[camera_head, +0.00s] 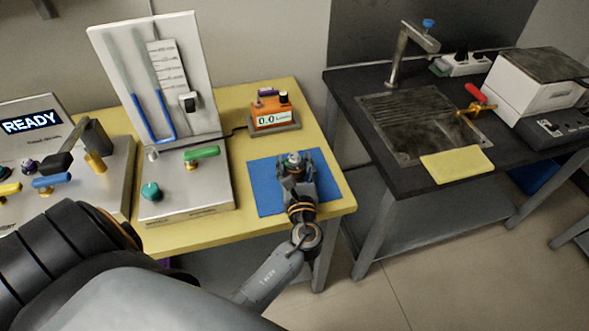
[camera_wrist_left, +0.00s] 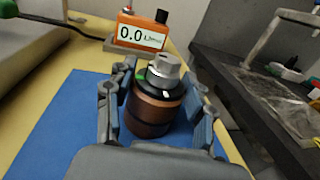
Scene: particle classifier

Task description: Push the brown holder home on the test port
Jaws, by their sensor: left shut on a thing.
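The brown holder (camera_wrist_left: 152,108), a round brown body with a dark collar and a grey metal top, stands upright at the blue mat. Its top (camera_head: 294,158) shows in the head view between the fingers. My left gripper (camera_head: 296,170) reaches over the mat from the front. In the left wrist view its fingers (camera_wrist_left: 160,102) stand on both sides of the holder and are shut on it. The holder's underside is hidden, so I cannot tell if it touches the mat. I cannot tell which fitting is the test port. My right gripper is not in view.
The blue mat (camera_head: 263,190) lies on the yellow table (camera_head: 222,226). An orange meter (camera_head: 272,112) reading 0.0 stands behind it. A tube-gauge panel (camera_head: 180,35) and a READY unit (camera_head: 62,165) stand left. A dark bench (camera_head: 353,88) stands right, across a gap.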

